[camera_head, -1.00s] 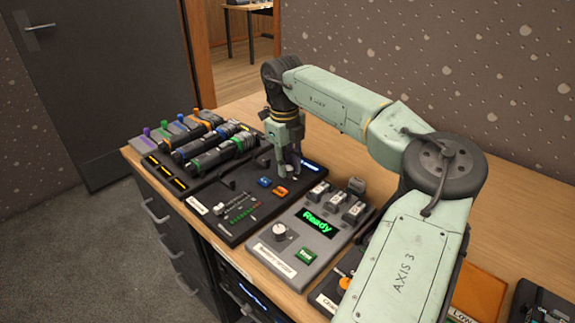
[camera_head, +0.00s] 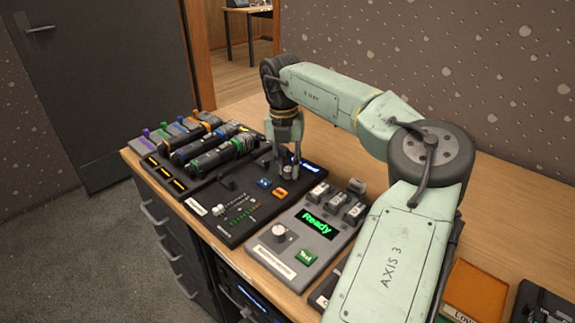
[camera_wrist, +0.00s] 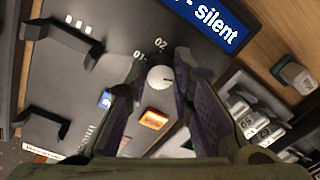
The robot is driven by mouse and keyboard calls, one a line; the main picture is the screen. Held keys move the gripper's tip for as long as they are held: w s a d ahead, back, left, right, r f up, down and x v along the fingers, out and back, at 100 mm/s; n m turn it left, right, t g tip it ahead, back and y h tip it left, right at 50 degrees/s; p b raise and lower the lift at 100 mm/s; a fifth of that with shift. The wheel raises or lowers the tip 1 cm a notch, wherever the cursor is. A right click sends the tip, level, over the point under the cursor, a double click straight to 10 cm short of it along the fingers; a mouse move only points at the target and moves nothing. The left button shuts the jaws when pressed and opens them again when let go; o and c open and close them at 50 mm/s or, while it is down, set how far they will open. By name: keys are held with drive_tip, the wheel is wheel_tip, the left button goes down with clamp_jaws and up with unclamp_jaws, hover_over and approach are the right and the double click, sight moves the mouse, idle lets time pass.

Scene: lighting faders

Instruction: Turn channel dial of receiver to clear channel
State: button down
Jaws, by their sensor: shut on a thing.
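The receiver is a black panel (camera_head: 226,231) on the wooden counter, with a blue display (camera_wrist: 212,18) reading "- silent" in the wrist view. Its channel dial (camera_wrist: 160,77) is a round pale knob with a dark pointer line, and the marks "01" and "02" stand beside it. My gripper (camera_head: 288,172) points down over the panel's far right part. In the wrist view my gripper (camera_wrist: 161,80) has one finger on each side of the dial and is shut on it. The fingers mostly hide the dial in the head view.
A blue button (camera_head: 264,183) and an orange button (camera_head: 280,192) lie close to the dial. Two black handle-like brackets (camera_wrist: 60,40) rise from the panel. A grey box (camera_head: 302,240) reading "Ready" stands to the right. Several handheld microphones (camera_head: 222,152) lie in a rack at left.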

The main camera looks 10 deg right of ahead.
sight(285, 168)
drive_tip(key=shift+m, duration=1.7)
drive_tip(key=c, duration=1.4)
unclamp_jaws()
drive_tip(key=shift+r, duration=0.1)
wheel_tip(285, 168, up, 12)
drive_tip(key=shift+w+a, duration=0.2)
drive_tip(key=shift+a, duration=0.05)
